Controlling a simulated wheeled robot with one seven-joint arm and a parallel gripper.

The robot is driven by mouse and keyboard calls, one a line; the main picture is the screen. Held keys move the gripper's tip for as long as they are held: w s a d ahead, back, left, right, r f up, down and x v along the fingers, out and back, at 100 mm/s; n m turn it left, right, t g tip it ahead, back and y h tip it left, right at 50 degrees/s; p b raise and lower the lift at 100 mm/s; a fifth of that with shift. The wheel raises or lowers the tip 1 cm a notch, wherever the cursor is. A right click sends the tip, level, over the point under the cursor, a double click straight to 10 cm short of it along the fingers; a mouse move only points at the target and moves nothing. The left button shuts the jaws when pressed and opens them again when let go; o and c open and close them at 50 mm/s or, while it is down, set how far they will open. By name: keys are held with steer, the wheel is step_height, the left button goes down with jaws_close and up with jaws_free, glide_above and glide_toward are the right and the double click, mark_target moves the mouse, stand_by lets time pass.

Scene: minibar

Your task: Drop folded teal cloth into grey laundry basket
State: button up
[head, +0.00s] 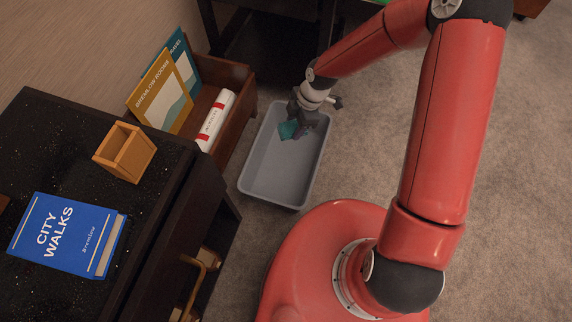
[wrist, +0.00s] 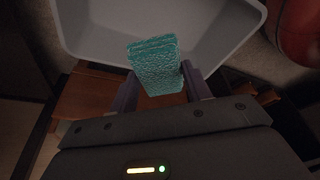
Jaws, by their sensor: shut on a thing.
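The folded teal cloth (head: 289,130) is held at the end of my gripper (head: 303,119) over the grey laundry basket (head: 268,185). In the wrist view the teal cloth (wrist: 156,67) sits between the two fingers of my gripper (wrist: 158,92), which are shut on it. The grey basket (wrist: 92,35) is beyond the cloth in that view, and its inside looks empty where I can see it. In the head view the cloth is above the upper part of the basket, within its rim. The cloth's exact height above the basket floor is hard to tell.
A wooden bin (head: 236,75) with books and a white-and-red roll (head: 216,120) stands left of the basket. A dark cabinet (head: 160,215) holds a blue book (head: 65,235) and a small wooden box (head: 125,152). Carpet (head: 510,200) is clear on the right.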

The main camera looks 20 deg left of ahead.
step_height(320, 180, down, 6)
steer(key=b, duration=0.4)
steer(key=shift+r, duration=0.1)
steer(key=o, duration=1)
steer(key=shift+c, duration=0.2)
steer(key=shift+p+v, duration=0.85)
steer(key=shift+v, duration=3.1)
steer(key=shift+d, duration=0.1)
